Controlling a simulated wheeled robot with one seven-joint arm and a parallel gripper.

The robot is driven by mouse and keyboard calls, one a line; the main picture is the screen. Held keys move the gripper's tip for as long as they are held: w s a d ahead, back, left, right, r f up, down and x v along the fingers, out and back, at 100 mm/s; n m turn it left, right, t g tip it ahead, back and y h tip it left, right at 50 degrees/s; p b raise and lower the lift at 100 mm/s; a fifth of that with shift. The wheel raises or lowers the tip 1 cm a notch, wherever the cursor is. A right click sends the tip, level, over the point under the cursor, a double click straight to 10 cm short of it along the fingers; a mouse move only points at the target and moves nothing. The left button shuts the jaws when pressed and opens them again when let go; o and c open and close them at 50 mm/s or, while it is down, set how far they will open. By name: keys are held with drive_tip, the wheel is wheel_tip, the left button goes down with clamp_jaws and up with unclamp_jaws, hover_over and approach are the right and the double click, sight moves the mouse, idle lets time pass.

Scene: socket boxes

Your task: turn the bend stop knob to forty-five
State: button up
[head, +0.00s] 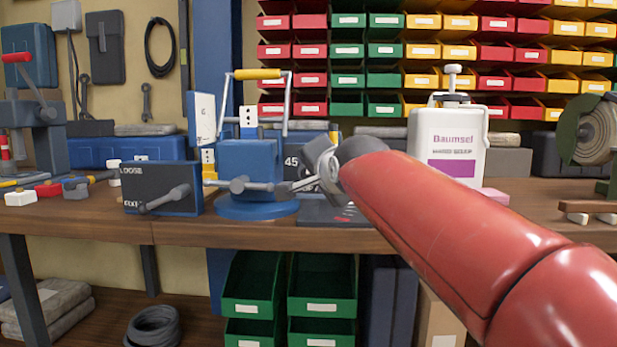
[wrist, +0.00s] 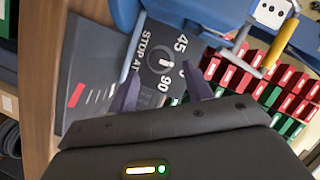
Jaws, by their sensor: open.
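In the head view the panel's upright face with 45 (head: 292,163) shows behind the blue bending machine (head: 250,165), and the knob is hidden. My gripper (wrist: 163,92) is open and empty, its two dark fingers on either side of the line to the knob. In the head view my gripper (head: 318,172) is just right of the blue machine, in front of the panel.
A black box marked LOOSE (head: 160,188) with a lever stands left of the machine. A raised handle with a yellow grip (head: 257,74) stands above the machine. A white Baumsel canister (head: 447,143) stands behind my arm. The wooden bench (head: 110,220) is clear along its front edge.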

sight(307, 174)
drive_tip(key=shift+x, duration=2.35)
drive_tip(key=shift+c, duration=0.2)
drive_tip(key=c, duration=0.9)
drive_tip(key=shift+p, duration=0.3)
drive_tip(key=n+h+p, duration=0.1)
drive_tip(key=n, duration=0.2)
drive_tip(key=shift+g+h, duration=0.4)
drive_tip(key=n+h, duration=0.1)
drive_tip(key=n, duration=0.1)
drive_tip(key=n+h+p, duration=0.1)
drive_tip(key=n+h, duration=0.1)
drive_tip(key=shift+a+n+g, duration=0.2)
drive_tip(key=shift+n+g, duration=0.1)
drive_tip(key=shift+g, duration=0.1)
